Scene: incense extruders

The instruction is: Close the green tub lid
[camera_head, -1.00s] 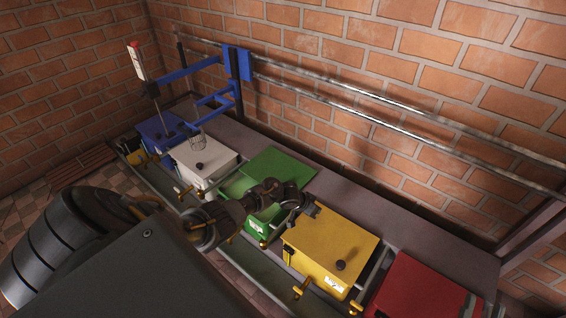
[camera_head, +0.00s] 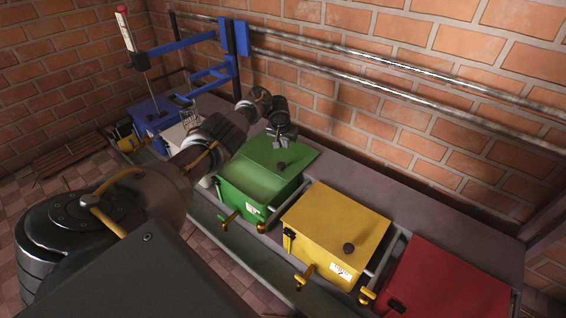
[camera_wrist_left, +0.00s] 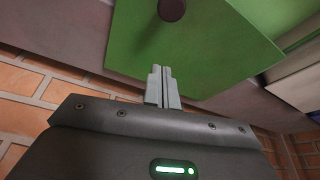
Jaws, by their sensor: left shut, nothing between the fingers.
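The green tub (camera_head: 262,202) stands between the white and yellow tubs. My left gripper (camera_head: 279,143) is at the lid's far, upper edge, above the knob. In the left wrist view the shut, empty fingers (camera_wrist_left: 164,75) overlap the edge of the green lid (camera_wrist_left: 215,45), with the knob (camera_wrist_left: 172,8) at the top. I cannot tell whether they touch it. My right gripper is not in view.
The yellow tub (camera_head: 335,228) and red tub (camera_head: 450,285) stand to the right with flat lids. A blue tub (camera_head: 152,118) and a blue frame (camera_head: 237,38) are at the left. Metal rails (camera_head: 400,70) run along the brick wall behind.

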